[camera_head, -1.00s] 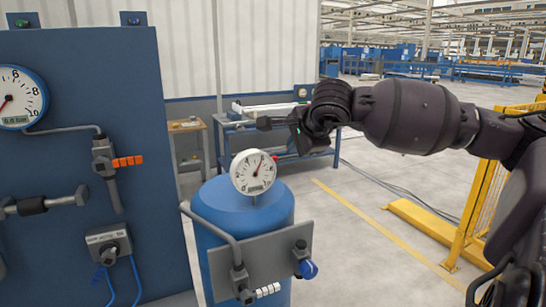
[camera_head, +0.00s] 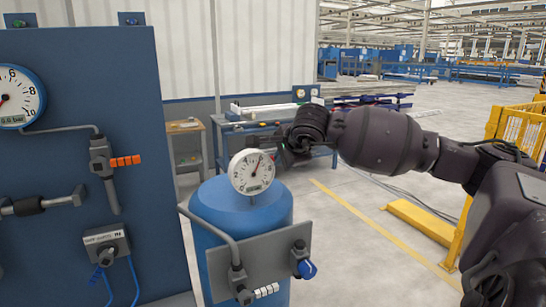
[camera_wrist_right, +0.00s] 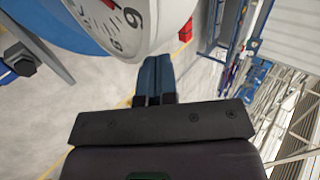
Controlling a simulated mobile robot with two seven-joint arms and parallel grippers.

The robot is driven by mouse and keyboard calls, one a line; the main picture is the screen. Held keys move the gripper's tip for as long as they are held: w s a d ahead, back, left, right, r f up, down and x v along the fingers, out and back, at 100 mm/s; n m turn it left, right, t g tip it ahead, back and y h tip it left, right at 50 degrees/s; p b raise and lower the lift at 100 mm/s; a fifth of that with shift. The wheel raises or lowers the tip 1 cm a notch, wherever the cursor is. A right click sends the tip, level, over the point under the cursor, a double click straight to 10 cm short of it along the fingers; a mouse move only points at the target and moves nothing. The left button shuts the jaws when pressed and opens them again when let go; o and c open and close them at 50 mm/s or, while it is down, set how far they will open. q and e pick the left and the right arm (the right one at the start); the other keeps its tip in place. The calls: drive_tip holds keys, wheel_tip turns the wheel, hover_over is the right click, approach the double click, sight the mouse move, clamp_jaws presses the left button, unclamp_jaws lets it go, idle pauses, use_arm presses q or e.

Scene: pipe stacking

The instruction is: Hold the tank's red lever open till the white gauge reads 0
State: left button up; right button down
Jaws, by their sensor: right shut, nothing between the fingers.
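The blue tank (camera_head: 215,205) stands at the centre of the head view with a white gauge (camera_head: 252,173) on top. The gauge needle points up and slightly right, not at 0. My right gripper (camera_head: 282,158) is just to the right of the gauge, shut and empty. In the right wrist view its closed fingers (camera_wrist_right: 157,80) are below the rim of the white gauge (camera_wrist_right: 140,22); I cannot tell whether they touch. No red lever is clearly seen; a small red thing (camera_wrist_right: 186,31) in the wrist view is unclear. My left gripper is not in view.
A grey plate on the tank's front carries a blue knob (camera_head: 307,268). A blue panel (camera_head: 60,130) at left carries another gauge (camera_head: 17,97) and an orange handle (camera_head: 125,161). A workbench (camera_head: 225,150) stands behind. A yellow fence (camera_head: 515,130) is at right.

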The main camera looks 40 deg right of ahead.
drive_tip(key=w, duration=0.1)
drive_tip(key=w+d+f, duration=0.1)
drive_tip(key=w, duration=0.2)
drive_tip(key=shift+d+f+p, duration=0.15)
drive_tip(key=shift+f+p, duration=0.1)
drive_tip(key=shift+p, duration=0.15)
drive_tip(key=shift+w+d+f, duration=0.1)
drive_tip(key=shift+w+d, duration=0.15)
drive_tip(key=shift+w, duration=0.55)
drive_tip(key=shift+w+d, duration=0.1)
drive_tip(key=shift+b, duration=0.4)
drive_tip(key=shift+w+d+n+y, duration=0.2)
drive_tip(key=shift+n+y, duration=0.1)
